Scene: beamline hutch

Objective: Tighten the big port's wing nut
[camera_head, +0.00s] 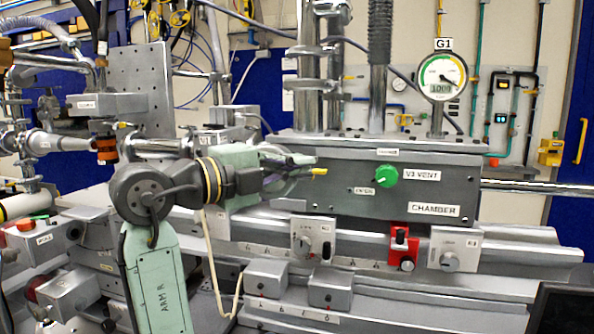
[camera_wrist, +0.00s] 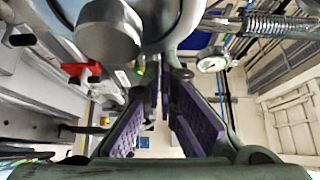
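My gripper (camera_head: 316,165) is at the end of my arm, in front of the left part of the grey chamber (camera_head: 450,185), pointing right. In the wrist view my gripper (camera_wrist: 162,75) shows its two purple-padded fingers apart, with nothing seen held between them. A round metal port (camera_head: 283,187) on the chamber front is mostly hidden behind my gripper. A small yellow piece (camera_head: 320,171) shows right at the fingertips; it may be the wing nut, but its shape and whether the fingers touch it cannot be told.
A green V3 VENT knob (camera_head: 386,175) sits just right of the fingertips. Gauge G1 (camera_head: 441,77) stands above the chamber. Below are a rail with a red clamp (camera_head: 400,247), a knob block (camera_head: 312,238) and another knob block (camera_head: 455,249). Grey boxes (camera_head: 268,280) stand in front.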

